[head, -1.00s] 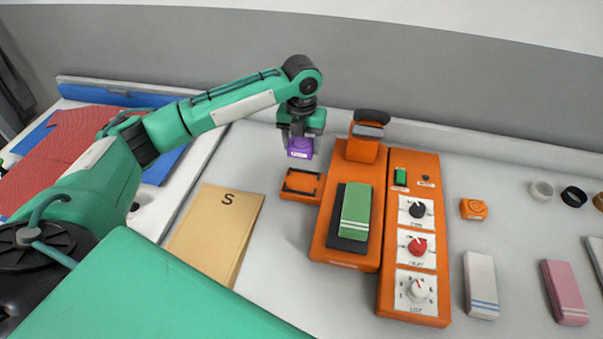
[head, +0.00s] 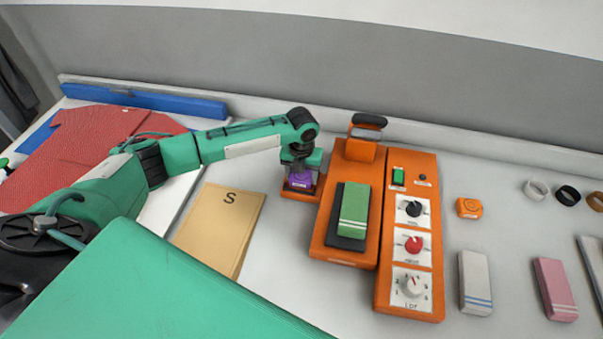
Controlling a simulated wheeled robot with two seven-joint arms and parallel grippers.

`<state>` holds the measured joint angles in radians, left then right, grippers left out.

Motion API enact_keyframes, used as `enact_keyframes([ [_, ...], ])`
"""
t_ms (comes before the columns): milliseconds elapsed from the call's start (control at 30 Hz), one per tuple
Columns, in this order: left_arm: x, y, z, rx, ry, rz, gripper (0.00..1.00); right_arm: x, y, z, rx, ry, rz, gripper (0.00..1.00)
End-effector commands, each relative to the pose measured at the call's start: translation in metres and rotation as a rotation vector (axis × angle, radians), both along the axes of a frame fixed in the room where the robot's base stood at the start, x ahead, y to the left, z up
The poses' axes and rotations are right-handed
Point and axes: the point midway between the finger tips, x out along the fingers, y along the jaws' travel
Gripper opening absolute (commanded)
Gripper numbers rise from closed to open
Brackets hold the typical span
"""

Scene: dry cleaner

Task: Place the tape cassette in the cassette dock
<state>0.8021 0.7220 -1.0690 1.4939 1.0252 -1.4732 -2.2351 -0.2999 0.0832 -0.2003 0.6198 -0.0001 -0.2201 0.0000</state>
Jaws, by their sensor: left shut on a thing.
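The purple tape cassette (head: 300,181) is in my left gripper (head: 300,172), which is shut on it from above. The cassette is at the small orange cassette dock (head: 314,192), beside the left edge of the orange machine. The gripper and cassette cover most of the dock, so I cannot tell whether the cassette is seated in it or just above it. My right gripper is not in view.
A tan envelope (head: 218,225) marked S lies left. An orange cassette-like block (head: 469,208) lies right.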

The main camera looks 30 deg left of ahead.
Motion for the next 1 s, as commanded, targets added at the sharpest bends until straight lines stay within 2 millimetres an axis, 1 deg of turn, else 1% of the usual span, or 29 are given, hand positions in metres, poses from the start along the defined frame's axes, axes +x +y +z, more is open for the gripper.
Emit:
enact_keyframes([
  [167, 0.000, 0.000, -0.003, 0.000, 0.000, 0.000, 0.36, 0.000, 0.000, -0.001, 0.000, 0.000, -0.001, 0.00],
  [200, 0.000, 0.000, -0.003, 0.000, 0.000, 0.001, 0.65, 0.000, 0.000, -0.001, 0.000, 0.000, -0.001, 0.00],
  [267, 0.000, 0.000, -0.003, 0.000, 0.000, 0.000, 0.77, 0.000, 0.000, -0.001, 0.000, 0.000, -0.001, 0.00],
  [300, 0.000, 0.000, -0.003, 0.000, 0.000, 0.000, 0.81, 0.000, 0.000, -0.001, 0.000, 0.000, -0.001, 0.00],
  [533, 0.000, 0.000, -0.002, 0.000, 0.000, 0.000, 0.81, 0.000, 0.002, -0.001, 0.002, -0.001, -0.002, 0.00],
  [633, 0.000, 0.000, 0.002, 0.000, -0.001, 0.000, 0.81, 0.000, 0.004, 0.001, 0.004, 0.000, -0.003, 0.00],
  [667, 0.000, 0.000, 0.003, 0.000, -0.001, 0.000, 0.81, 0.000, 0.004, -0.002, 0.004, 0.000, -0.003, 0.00],
  [767, 0.001, 0.000, 0.015, 0.000, -0.004, 0.000, 0.81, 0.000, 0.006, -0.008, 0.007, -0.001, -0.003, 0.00],
  [867, 0.001, 0.000, 0.035, -0.001, -0.004, -0.001, 0.81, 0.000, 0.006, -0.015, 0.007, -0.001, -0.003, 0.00],
  [1000, 0.002, 0.000, 0.066, -0.001, -0.005, 0.000, 0.81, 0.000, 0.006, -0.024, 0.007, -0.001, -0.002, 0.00],
])
